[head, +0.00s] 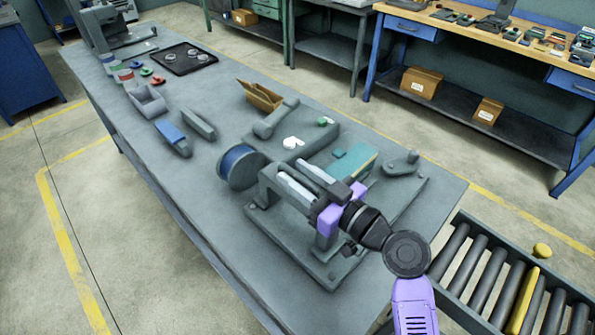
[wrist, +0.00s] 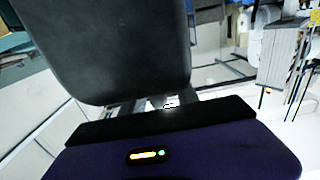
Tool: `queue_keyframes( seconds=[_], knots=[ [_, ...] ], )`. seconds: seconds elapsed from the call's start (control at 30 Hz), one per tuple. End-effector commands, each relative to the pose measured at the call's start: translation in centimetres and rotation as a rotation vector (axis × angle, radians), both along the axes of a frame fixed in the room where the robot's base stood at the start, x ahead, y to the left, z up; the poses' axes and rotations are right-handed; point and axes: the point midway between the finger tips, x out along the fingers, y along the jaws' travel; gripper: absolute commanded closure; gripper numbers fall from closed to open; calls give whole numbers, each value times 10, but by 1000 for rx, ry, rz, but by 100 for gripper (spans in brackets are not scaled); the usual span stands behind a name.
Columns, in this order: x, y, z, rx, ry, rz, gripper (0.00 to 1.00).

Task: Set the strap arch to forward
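A grey machine with a blue-faced round drum (head: 243,167) stands at the near end of the bench. A grey upright frame (head: 268,187), which looks like the strap arch, rises beside the drum on the base plate (head: 285,245). My gripper (head: 298,182) reaches over this frame from the lower right, its two pale fingers parallel with a gap between them. It looks open. Whether the fingers touch the arch, and how the arch is tilted, I cannot tell. In the wrist view a large dark grey block (wrist: 105,50) fills the upper left, close to the camera; the fingertips are hidden.
A teal block (head: 355,162) and a small grey fitting (head: 402,163) sit right of the gripper. A grey lever (head: 275,118) and a brown holder (head: 260,96) lie behind. A roller conveyor (head: 500,275) stands at the lower right. The bench's left front is clear.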

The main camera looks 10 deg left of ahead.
Motion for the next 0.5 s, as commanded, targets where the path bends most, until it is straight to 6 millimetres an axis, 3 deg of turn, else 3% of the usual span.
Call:
queue_keyframes(
  seconds=[0.27,0.43,0.5],
  knots=[
    [1,2,0,-1,1,0,64],
    [1,2,0,-1,1,0,95],
    [1,2,0,-1,1,0,100]
  ],
)
